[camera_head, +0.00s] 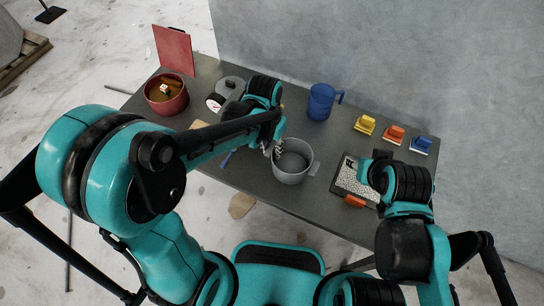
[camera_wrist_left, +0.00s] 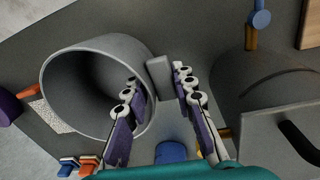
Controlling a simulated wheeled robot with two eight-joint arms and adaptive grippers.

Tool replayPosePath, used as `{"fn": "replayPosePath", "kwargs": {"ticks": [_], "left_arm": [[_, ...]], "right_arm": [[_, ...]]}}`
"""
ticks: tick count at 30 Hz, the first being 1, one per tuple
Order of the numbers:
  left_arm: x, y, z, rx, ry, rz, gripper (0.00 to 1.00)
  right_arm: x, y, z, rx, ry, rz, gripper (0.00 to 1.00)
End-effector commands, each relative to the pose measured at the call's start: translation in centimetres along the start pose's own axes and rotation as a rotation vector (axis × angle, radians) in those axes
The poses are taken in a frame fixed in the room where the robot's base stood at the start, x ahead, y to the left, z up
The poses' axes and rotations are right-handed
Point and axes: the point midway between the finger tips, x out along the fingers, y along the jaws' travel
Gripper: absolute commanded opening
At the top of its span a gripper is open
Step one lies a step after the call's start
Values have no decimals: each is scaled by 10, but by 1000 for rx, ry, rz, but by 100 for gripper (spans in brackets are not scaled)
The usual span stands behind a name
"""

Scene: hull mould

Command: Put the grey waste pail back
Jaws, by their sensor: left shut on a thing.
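The grey waste pail (camera_head: 292,166) is an open round tub near the middle of the dark table, upright or nearly so. It also shows in the left wrist view (camera_wrist_left: 62,72), its mouth open and looking empty. My left gripper (camera_head: 277,147) is at the pail's left rim. In the left wrist view its fingers (camera_wrist_left: 158,95) are on either side of the pail's grey side tab, shut on the pail. I cannot tell whether the pail's base touches the table. My right gripper is mostly hidden by its own arm, by the speckled tray.
A red pot (camera_head: 166,97) and red panel (camera_head: 174,50) stand at the left. A blue jug (camera_head: 321,102) stands behind the pail. Yellow (camera_head: 365,124), orange (camera_head: 393,134) and blue (camera_head: 420,145) blocks line the back right. A speckled tray (camera_head: 350,178) lies right.

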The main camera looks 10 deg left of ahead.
Motion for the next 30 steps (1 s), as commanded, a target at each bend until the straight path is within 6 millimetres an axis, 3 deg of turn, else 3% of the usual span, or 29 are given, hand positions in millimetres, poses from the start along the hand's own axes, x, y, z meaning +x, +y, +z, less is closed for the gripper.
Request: {"fn": "replayPosePath", "kwargs": {"ticks": [10,21,22,24,30], "left_arm": [[41,-4,-1,1,0,0,0],[44,-4,0,0,0,0,0],[44,-4,0,0,0,0,28],[43,-4,0,0,0,0,46],[43,-4,0,0,0,0,46]], "right_arm": [[17,0,12,0,0,0,40],[19,0,13,0,0,0,40],[19,0,13,0,0,0,40],[18,0,13,0,0,0,40],[18,0,13,0,0,0,40]]}}
